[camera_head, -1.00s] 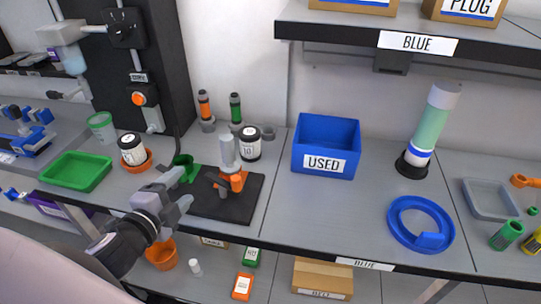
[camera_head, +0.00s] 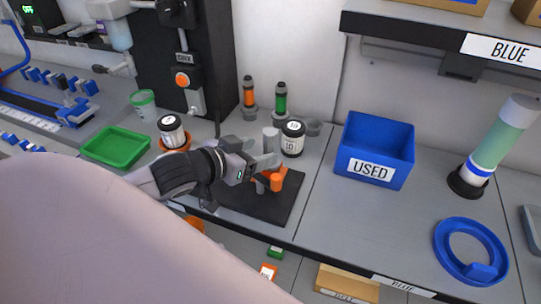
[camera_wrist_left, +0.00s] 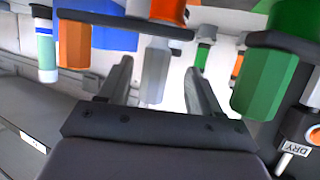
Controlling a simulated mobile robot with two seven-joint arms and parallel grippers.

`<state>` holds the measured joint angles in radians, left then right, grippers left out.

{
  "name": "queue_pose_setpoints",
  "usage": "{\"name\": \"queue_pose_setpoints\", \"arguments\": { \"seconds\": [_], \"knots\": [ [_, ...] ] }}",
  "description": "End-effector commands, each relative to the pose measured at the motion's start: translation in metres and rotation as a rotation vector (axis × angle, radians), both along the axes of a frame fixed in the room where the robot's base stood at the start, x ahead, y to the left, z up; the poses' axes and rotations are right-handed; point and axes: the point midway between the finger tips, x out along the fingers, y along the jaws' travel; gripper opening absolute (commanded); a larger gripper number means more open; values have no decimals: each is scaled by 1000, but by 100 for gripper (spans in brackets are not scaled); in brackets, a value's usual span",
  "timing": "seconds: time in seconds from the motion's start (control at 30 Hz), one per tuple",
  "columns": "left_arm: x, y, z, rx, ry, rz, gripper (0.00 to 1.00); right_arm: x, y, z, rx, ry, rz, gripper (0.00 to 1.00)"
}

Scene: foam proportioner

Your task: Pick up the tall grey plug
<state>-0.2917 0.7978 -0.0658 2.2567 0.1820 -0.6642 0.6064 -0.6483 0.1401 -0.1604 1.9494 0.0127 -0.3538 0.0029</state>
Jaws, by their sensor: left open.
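The tall grey plug (camera_head: 271,139) stands upright on the orange foam proportioner (camera_head: 283,182), which sits on a black mat (camera_head: 262,205). My left gripper (camera_head: 268,165) reaches in from the left at the proportioner, its fingers by the lower part of the grey plug. In the left wrist view, the grey plug (camera_wrist_left: 156,72) shows between the two open fingers of the left gripper (camera_wrist_left: 160,85). Whether either finger touches it, I cannot tell. My right gripper is not in view.
A white-labelled jar (camera_head: 292,139) stands close behind the grey plug. Another jar (camera_head: 172,131) is behind my left arm. The blue USED bin (camera_head: 375,150) stands to the right, with clear table in front of it. A green tray (camera_head: 116,147) is at left.

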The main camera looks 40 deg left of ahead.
Motion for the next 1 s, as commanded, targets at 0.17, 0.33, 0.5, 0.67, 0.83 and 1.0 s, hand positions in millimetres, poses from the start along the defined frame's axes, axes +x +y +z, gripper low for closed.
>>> {"name": "queue_pose_setpoints", "arguments": {
  "seconds": [0.17, 0.33, 0.5, 0.67, 0.83, 1.0],
  "knots": [
    [10, -2, -3, 2, -2, -1, 64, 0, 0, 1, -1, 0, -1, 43],
    [22, -6, -6, 2, -3, -1, 64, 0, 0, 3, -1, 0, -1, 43],
    [40, -11, -12, 3, -5, -2, 64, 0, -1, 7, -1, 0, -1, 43],
    [53, -12, -19, 4, -4, -1, 64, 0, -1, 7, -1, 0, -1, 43],
    [57, -14, -21, 4, -2, -2, 64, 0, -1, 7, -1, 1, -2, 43],
    [57, -14, -21, 4, -2, -2, 64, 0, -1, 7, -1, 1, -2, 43]
  ]
}}
